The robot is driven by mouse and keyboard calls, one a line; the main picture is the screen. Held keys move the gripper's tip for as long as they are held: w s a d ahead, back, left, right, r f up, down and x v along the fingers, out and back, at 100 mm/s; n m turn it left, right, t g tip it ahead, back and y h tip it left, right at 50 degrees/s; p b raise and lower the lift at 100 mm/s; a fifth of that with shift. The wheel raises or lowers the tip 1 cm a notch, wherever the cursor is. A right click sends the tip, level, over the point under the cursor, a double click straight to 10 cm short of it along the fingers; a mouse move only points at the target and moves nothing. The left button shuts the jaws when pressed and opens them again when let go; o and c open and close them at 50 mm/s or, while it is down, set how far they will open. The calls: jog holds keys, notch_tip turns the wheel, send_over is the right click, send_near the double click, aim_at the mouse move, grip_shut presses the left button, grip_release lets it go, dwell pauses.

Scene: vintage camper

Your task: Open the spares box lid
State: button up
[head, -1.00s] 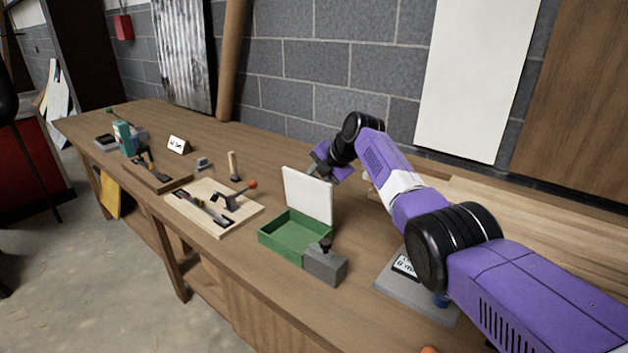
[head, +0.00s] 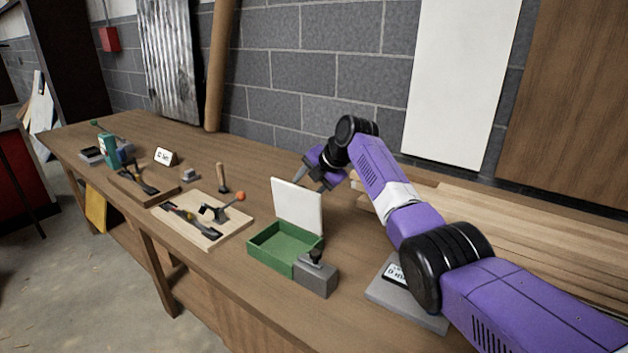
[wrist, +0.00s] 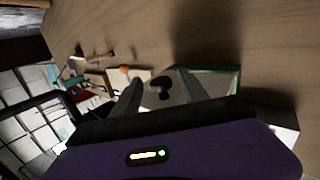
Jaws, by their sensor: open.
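The spares box (head: 283,249) is a green open-topped box on the workbench, in the middle of the head view. Its white lid (head: 298,206) stands upright along the back edge, so the box is open and its inside looks empty. My gripper (head: 309,184) is behind the lid's upper right edge, partly hidden by it; I cannot tell whether they touch. In the wrist view its two fingers (wrist: 155,88) are apart with nothing clearly held between them. The green box edge (wrist: 222,69) shows beyond the right finger.
A grey block with a dark knob (head: 316,274) stands against the box's front right. A wooden board with tools (head: 203,228) lies to the left. A grey plate with a label (head: 387,293) lies under my arm. Stacked planks (head: 520,235) lie at the back right.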

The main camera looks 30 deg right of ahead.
jog(key=shift+b+v, duration=0.4)
jog(key=shift+v, duration=2.2)
